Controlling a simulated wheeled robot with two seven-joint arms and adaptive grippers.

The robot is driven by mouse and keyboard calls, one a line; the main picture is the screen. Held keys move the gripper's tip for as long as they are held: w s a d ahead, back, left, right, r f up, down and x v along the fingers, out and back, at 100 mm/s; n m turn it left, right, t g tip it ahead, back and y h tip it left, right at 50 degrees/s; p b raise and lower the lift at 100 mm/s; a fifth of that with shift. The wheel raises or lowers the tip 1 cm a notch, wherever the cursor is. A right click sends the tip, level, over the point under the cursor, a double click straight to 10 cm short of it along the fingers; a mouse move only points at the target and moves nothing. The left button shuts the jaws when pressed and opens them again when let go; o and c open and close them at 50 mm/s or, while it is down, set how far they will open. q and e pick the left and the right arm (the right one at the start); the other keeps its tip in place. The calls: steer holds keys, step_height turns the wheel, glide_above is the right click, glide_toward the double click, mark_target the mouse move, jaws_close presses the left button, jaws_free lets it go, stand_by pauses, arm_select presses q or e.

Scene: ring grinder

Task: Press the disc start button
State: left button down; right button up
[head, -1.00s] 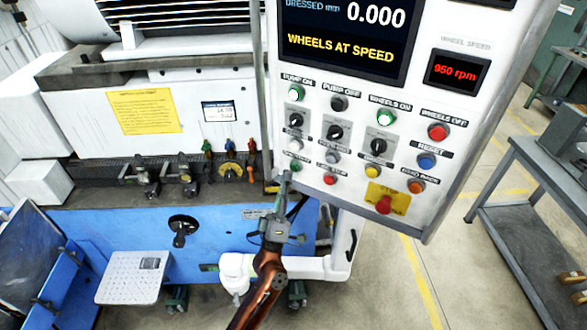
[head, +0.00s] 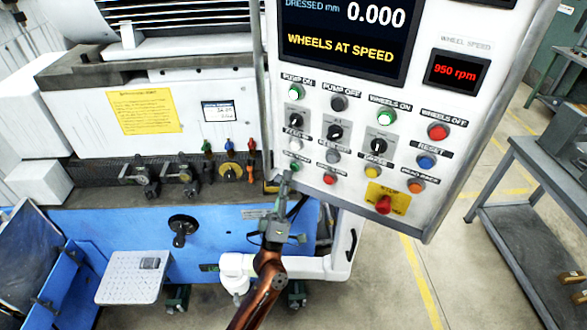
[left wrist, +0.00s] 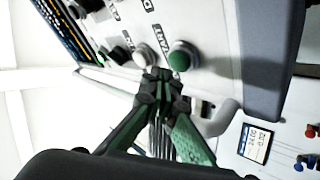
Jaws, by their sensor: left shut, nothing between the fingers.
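The control panel (head: 345,210) hangs tilted in front of me. At its lower left is a small green button (head: 296,167), whose label is too small to read in the head view. In the left wrist view the green button (left wrist: 181,60) is larger, beside a label ending in "TART". My left gripper (head: 284,181) is shut and empty, just below and left of that button in the head view. In the left wrist view its fingertips (left wrist: 161,78) are just below and left of the button. I cannot tell whether they touch it. My right gripper is not in view.
Close by on the panel are a red button (head: 330,178), black selector knobs and a red stop button (head: 384,205) on yellow. The screen (head: 345,40) reads "WHEELS AT SPEED". The blue and white machine (head: 110,230) stands behind on the left, a grey table (head: 540,165) on the right.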

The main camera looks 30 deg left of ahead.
arm_select(q)
steer(key=shift+w, duration=0.15)
steer(key=shift+w, duration=0.3)
steer(key=shift+w, duration=0.1)
stand_by(0.7)
